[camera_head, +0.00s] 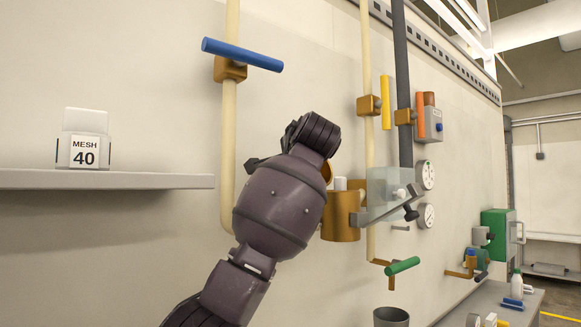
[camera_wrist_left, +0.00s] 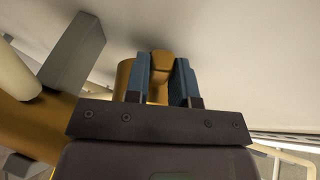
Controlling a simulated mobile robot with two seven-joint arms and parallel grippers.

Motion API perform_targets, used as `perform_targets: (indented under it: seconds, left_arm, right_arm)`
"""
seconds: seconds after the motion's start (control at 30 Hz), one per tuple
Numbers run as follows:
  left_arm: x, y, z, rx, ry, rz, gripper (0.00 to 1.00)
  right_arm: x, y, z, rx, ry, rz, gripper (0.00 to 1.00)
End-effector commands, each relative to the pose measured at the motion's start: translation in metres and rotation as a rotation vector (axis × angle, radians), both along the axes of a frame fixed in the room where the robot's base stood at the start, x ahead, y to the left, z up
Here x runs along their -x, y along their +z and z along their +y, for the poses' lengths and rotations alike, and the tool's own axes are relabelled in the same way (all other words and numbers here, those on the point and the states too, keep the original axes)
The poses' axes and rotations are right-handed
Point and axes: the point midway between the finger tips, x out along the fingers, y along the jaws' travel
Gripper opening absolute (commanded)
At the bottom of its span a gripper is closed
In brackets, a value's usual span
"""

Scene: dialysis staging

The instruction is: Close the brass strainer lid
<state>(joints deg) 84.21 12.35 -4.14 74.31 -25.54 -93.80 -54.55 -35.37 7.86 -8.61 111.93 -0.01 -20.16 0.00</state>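The brass strainer body (camera_head: 340,220) is a cylinder on the wall pipework in the middle of the head view. A white piece (camera_head: 340,184) shows at its top. A small brass patch (camera_head: 327,172), perhaps part of the lid, shows past my left arm, which hides the rest. My left gripper's fingers are mostly hidden behind that arm in the head view. In the left wrist view, the left gripper (camera_wrist_left: 163,80) has its blue fingers apart on either side of a brass piece (camera_wrist_left: 161,63); I cannot tell whether they grip it. A brass cylinder (camera_wrist_left: 124,74) is beside the left finger.
A shelf (camera_head: 120,180) holds a "MESH 40" box (camera_head: 84,150) at left. A blue-handled valve (camera_head: 243,54) is above my arm. A clear plate (camera_head: 383,190) and gauges (camera_head: 426,175) are right of the strainer. A green-handled valve (camera_head: 403,265) and grey bucket (camera_head: 391,317) are below.

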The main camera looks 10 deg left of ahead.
Motion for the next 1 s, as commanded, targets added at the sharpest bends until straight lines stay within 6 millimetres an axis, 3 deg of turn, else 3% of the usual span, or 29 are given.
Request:
perform_targets:
  seconds: [0.47,1.0]
  left_arm:
    - [0.002,0.000,-0.002,-0.032,-0.001,-0.026,0.00]
    - [0.015,0.004,-0.019,-0.318,0.000,-0.247,0.00]
  right_arm:
    - [0.000,-0.004,-0.001,0.002,0.002,-0.003,0.43]
    - [-0.011,-0.022,0.001,0.003,0.008,-0.033,0.43]
